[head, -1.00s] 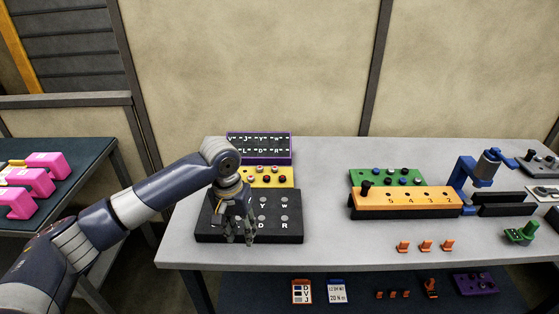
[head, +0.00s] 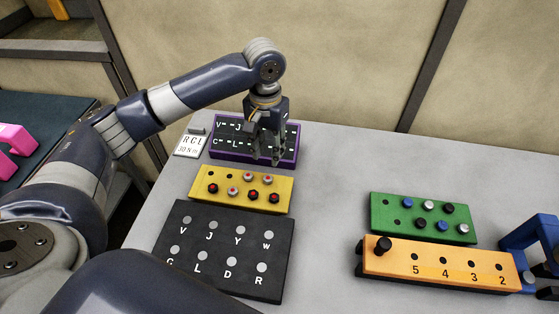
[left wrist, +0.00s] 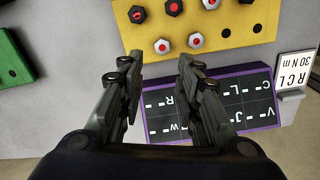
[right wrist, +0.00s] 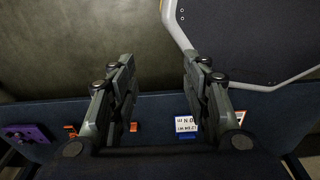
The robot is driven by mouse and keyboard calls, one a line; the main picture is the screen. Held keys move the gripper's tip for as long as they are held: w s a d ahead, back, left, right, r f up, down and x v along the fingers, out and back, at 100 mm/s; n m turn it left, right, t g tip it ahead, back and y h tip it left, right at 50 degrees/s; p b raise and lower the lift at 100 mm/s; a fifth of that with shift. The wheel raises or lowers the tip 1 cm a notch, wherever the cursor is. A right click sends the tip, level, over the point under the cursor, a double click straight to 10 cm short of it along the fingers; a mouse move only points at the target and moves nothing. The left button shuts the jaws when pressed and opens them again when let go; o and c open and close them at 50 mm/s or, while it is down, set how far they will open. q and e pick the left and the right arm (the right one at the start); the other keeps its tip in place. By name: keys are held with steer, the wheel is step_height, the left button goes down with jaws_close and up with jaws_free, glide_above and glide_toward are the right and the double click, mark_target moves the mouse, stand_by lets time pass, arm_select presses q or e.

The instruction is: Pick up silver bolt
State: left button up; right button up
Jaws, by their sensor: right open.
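Silver bolts with red centres stand in the yellow block (head: 242,202), among black bolts with red centres. One such silver bolt (head: 249,177) is in its back row, and another silver bolt (left wrist: 196,41) shows in the left wrist view. The green block (head: 385,214) holds plain silver bolts (head: 446,208) and blue bolts. My left gripper (head: 266,160) is over the purple-framed board (head: 228,156), behind the yellow block. In the left wrist view its fingers (left wrist: 160,68) are apart, with nothing between them. My right gripper (right wrist: 158,75) is open and empty, away from the bolts.
A black lettered block (head: 215,260) lies in front of the yellow one. A card (head: 191,145) stands left of the purple board. An orange numbered block (head: 440,270) with a black knob sits before the green block. The grey table (head: 330,215) is clear in the middle.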

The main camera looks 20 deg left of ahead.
mark_target(268, 178)
arm_select(q)
steer(key=f, duration=0.4)
steer(key=shift+s+f+p, duration=0.1)
steer(key=shift+s+p, duration=0.25)
steer(key=shift+f, duration=0.3)
step_height(268, 178, down, 5)
steer(key=shift+w+a+f+p, duration=0.1)
steer(key=shift+w+a+p, duration=0.05)
steer(key=shift+p, duration=0.75)
steer(key=shift+f, duration=0.25)
arm_select(e)
steer(key=shift+s+a+r, duration=0.15)
steer(key=shift+s+r, duration=0.3)
steer(key=shift+r, duration=0.2)
steer(key=shift+s+a+r, duration=0.15)
steer(key=shift+s+r, duration=0.25)
steer(key=shift+r, duration=0.2)
arm_select(q)
jaws_close()
arm_select(e)
steer(key=shift+s, duration=0.25)
